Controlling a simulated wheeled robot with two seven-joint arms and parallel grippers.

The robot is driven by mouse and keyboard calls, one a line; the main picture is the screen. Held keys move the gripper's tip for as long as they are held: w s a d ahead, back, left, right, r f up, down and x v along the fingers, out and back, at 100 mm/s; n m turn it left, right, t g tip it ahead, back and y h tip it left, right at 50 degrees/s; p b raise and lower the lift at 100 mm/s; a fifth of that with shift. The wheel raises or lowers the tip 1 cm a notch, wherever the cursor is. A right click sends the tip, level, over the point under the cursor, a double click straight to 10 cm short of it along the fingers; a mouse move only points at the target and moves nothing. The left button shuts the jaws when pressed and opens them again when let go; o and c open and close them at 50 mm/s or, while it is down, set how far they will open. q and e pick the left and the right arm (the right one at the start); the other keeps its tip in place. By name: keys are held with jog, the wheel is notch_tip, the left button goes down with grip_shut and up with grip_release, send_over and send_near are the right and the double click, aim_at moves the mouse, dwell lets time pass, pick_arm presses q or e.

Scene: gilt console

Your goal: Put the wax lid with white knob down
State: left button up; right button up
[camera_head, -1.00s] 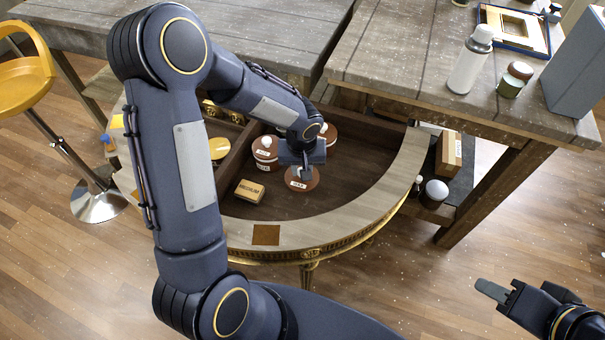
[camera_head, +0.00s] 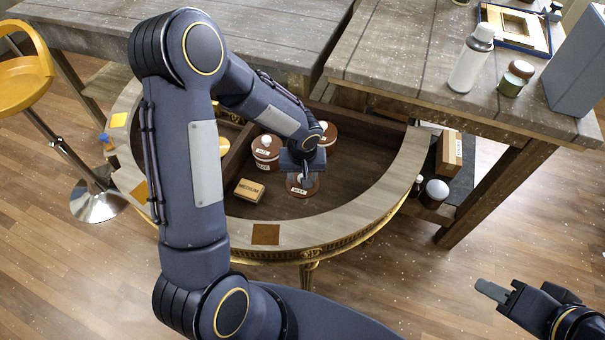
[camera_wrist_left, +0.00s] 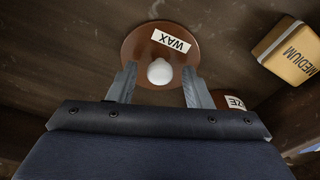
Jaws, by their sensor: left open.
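The wax lid (camera_wrist_left: 140,43) is a round brown disc with a white "WAX" label and a white knob (camera_wrist_left: 159,72). It lies in the dark compartment of the half-round console; its edge also shows in the head view (camera_head: 300,192). My left gripper (camera_wrist_left: 156,80) is open, with one finger on each side of the white knob. In the head view the left gripper (camera_head: 303,178) is over the lid and hides its knob. My right gripper (camera_head: 492,290) is out over the floor at the lower right, and its finger opening is unclear.
A "MEDIUM" box (camera_head: 249,190) lies left of the lid. A brown pot with white knob (camera_head: 266,150) and another brown pot (camera_head: 328,135) stand behind it. The console's curved rim (camera_head: 345,225) borders the compartment. Dark bare floor lies right of the lid.

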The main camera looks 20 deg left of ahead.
pick_arm(q)
notch_tip(320, 180, up, 11)
jog(key=s, duration=0.1)
jog(key=s+r+m+t+h, duration=0.1)
jog(key=s+r, duration=0.2)
jog(key=s, duration=0.3)
jog(key=s+r+m+t+h, duration=0.1)
jog(key=s+r+t+h, duration=0.1)
jog(key=s+r, duration=0.2)
jog(key=s+d+r+m+t+h, duration=0.1)
jog(key=s+r, duration=0.3)
jog(key=s, duration=0.6)
jog(key=shift+s+p, duration=0.25)
jog(key=shift+p, duration=0.2)
jog(key=shift+c, duration=1)
jog(key=shift+s+t, duration=0.1)
jog(key=shift+t, duration=0.2)
